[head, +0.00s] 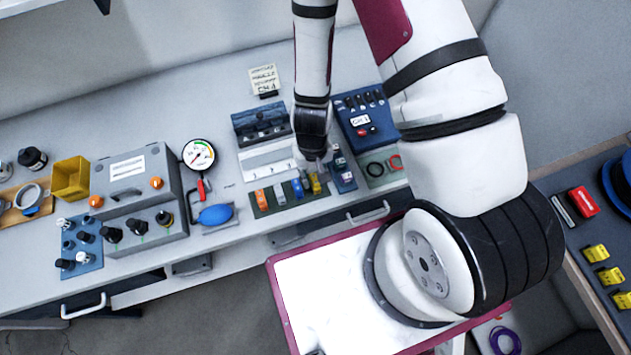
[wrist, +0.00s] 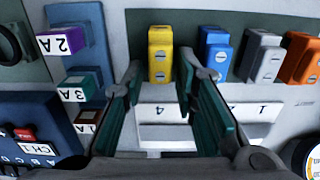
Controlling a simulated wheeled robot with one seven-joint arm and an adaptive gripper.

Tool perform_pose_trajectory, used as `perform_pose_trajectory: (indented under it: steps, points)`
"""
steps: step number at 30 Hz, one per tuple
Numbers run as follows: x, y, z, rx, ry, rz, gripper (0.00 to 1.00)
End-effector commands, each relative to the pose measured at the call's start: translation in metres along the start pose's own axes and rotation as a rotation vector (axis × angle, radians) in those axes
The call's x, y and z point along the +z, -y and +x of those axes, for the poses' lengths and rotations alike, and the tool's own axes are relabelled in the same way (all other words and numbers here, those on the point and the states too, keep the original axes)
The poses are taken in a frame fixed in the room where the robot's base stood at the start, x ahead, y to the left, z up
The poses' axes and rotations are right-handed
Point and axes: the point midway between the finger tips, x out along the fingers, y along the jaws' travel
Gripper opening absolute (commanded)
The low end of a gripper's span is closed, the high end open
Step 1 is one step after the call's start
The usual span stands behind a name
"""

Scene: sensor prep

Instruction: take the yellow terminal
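The yellow terminal (wrist: 160,54) stands on a dark green strip in the wrist view, above the white label marked 4. In the head view the yellow terminal (head: 315,183) is at the right end of the terminal row, just below my gripper. My gripper (wrist: 158,72) is open in the wrist view, its two teal-padded fingers apart on either side of the yellow terminal's lower end. I cannot tell whether either finger touches it. In the head view the fingertips (head: 318,163) are small and partly hidden by the wrist.
A blue terminal (wrist: 215,54) stands close to the right finger, with grey (wrist: 262,58) and orange (wrist: 300,60) ones beyond. A blue block with labelled connectors (wrist: 78,60) lies left of the left finger. A gauge (head: 198,155) stands farther left on the bench.

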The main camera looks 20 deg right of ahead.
Motion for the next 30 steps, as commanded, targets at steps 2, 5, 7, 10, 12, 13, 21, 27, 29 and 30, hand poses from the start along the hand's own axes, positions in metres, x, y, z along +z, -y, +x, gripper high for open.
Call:
perform_pose_trajectory:
  steps: [2, 5, 7, 10, 12, 13, 21, 27, 29, 30]
  points:
    - [0.0005, 0.0000, 0.0059, -0.001, 0.001, 0.002, 0.27]
    - [0.0005, -0.0001, 0.0095, 0.000, 0.001, 0.002, 0.27]
    - [0.0001, 0.0000, 0.0102, 0.000, 0.000, 0.001, 0.27]
    - [-0.0001, 0.0000, 0.0101, 0.000, 0.000, 0.001, 0.27]
    - [-0.0001, 0.0000, 0.0100, 0.000, 0.000, 0.001, 0.27]
    - [-0.0001, 0.0000, 0.0100, 0.000, 0.000, 0.001, 0.20]
    - [-0.0001, 0.0000, 0.0098, 0.000, 0.000, 0.001, 0.00]
    - [0.0002, -0.0002, 0.0090, 0.000, 0.000, 0.001, 0.00]
    - [0.0007, -0.0005, 0.0078, 0.000, 0.000, 0.001, 0.00]
    - [0.0012, -0.0009, 0.0066, 0.000, -0.001, 0.001, 0.00]
